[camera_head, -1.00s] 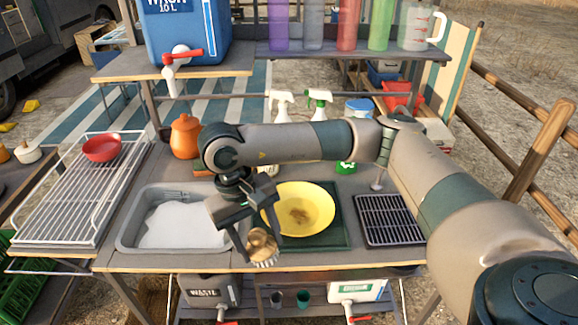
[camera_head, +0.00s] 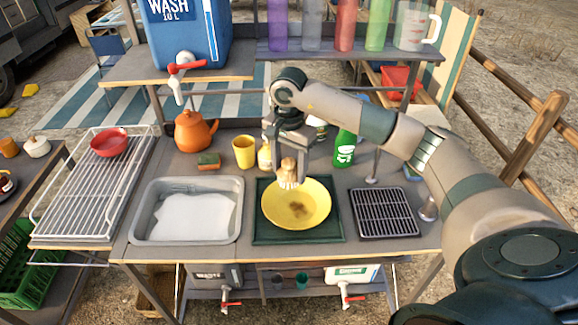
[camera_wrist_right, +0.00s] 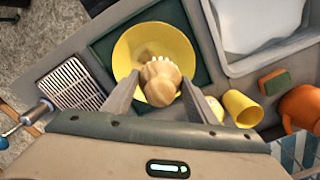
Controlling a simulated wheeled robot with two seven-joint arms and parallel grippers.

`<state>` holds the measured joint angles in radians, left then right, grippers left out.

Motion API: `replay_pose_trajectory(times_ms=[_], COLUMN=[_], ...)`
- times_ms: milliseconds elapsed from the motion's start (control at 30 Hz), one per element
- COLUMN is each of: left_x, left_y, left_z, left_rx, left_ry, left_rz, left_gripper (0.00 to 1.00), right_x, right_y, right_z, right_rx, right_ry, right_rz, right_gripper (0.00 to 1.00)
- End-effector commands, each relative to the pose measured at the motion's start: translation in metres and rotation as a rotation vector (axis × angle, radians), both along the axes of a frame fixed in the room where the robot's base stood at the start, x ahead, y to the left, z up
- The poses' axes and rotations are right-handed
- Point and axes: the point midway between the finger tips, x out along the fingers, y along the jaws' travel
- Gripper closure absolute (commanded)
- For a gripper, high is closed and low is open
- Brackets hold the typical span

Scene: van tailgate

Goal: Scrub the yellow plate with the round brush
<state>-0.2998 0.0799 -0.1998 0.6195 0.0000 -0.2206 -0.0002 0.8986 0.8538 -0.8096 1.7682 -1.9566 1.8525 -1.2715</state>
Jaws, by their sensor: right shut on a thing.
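The yellow plate (camera_head: 298,213) lies on a dark green mat (camera_head: 256,236) and has a brown stain in its middle. My right gripper (camera_head: 286,158) is shut on the round brush (camera_head: 289,172), which has a wooden body and pale bristles pointing down. The brush is over the far part of the plate; I cannot tell whether its bristles touch it. In the right wrist view the brush (camera_wrist_right: 160,82) sits between the fingers with the plate (camera_wrist_right: 130,55) behind it. My left gripper is not in view.
A sink tub (camera_head: 187,239) with whitish water is left of the mat, and a black drain grid (camera_head: 386,214) is right. A yellow cup (camera_head: 244,152), sponge (camera_head: 208,161), orange kettle (camera_head: 193,130) and green bottle (camera_head: 345,149) stand behind.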

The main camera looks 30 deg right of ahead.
Motion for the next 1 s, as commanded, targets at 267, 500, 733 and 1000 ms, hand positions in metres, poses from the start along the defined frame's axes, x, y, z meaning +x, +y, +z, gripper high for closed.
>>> replay_pose_trajectory(times_ms=[267,500,733,1000], left_x=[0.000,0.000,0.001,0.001], left_y=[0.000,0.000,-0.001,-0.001], left_z=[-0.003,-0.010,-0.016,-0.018], left_rx=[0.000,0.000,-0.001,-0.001], left_ry=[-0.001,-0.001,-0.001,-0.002], left_rz=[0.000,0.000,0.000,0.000], left_gripper=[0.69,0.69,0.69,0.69], right_x=[0.000,-0.001,0.000,0.000], right_y=[0.001,0.001,0.001,0.001], right_z=[-0.006,-0.026,-0.044,-0.050], right_rx=[0.001,-0.001,0.001,0.000], right_ry=[0.000,0.002,0.000,-0.001], right_rz=[0.002,0.002,0.004,0.003], right_gripper=[0.66,0.66,0.66,0.66])
